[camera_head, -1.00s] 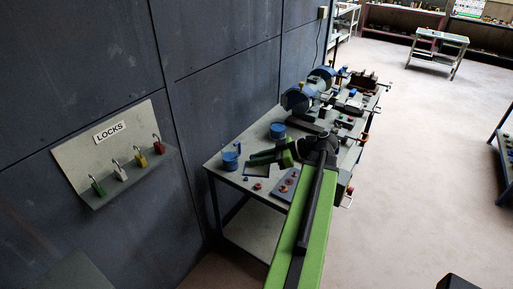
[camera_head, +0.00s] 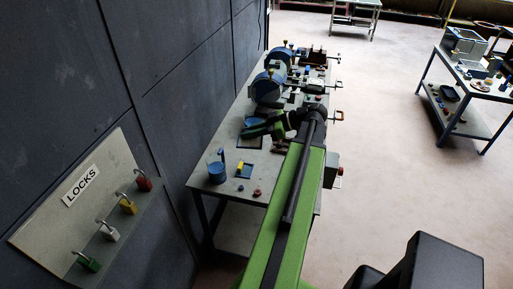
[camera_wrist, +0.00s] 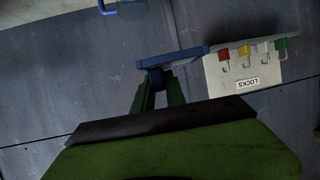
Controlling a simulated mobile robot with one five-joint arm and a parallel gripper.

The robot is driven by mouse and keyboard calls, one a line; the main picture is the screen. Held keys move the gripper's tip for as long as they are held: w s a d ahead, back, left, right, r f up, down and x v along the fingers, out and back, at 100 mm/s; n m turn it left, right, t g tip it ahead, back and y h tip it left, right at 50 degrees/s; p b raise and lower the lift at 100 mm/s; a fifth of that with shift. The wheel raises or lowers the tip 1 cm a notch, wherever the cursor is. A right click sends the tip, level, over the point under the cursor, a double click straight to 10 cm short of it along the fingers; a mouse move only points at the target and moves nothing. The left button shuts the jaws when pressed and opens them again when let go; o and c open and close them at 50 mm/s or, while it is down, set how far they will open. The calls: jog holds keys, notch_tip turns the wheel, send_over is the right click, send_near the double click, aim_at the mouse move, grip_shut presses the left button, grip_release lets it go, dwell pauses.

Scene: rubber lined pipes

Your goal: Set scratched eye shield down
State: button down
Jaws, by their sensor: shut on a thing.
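In the wrist view my gripper (camera_wrist: 157,92) has its green fingers closed on a dark mount. A flat blue-edged piece, which I take to be the scratched eye shield (camera_wrist: 175,56), is fixed to that mount and seen nearly edge-on. The lens face and any scratches cannot be made out. In the head view my gripper (camera_head: 262,130) is over the workbench (camera_head: 210,177), toward its left side.
A blue grinder (camera_head: 267,87) is farther back. The locks board (camera_head: 85,215) hangs on the left wall. Another bench (camera_head: 470,100) stands at right; floor between is clear.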

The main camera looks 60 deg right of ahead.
jog(key=shift+w+d+f, duration=0.1)
jog(key=shift+w+d, duration=0.1)
jog(key=shift+w, duration=0.15)
jog(key=shift+s+a, duration=0.1)
jog(key=w+d+f+m+h+b, duration=0.55)
jog(key=d+f+b, duration=0.35)
jog(key=d, duration=0.2)
jog(key=w+d+f+m+h+b, duration=0.5)
jog(key=d+f+m+h+b, duration=0.15)
jog(key=d+f+b, duration=0.45)
jog(key=shift+n, duration=0.5)
jog(key=f+b, duration=0.8)
jog(key=b, duration=0.1)
jog(key=shift+d+f, duration=0.35)
jog(key=shift+f, duration=0.05)
jog(key=shift+r+p, duration=0.25)
jog(key=shift+p, duration=0.05)
jog(key=shift+f, duration=0.2)
jog(key=c, duration=1.4)
grip_release()
jog(key=shift+o, duration=0.2)
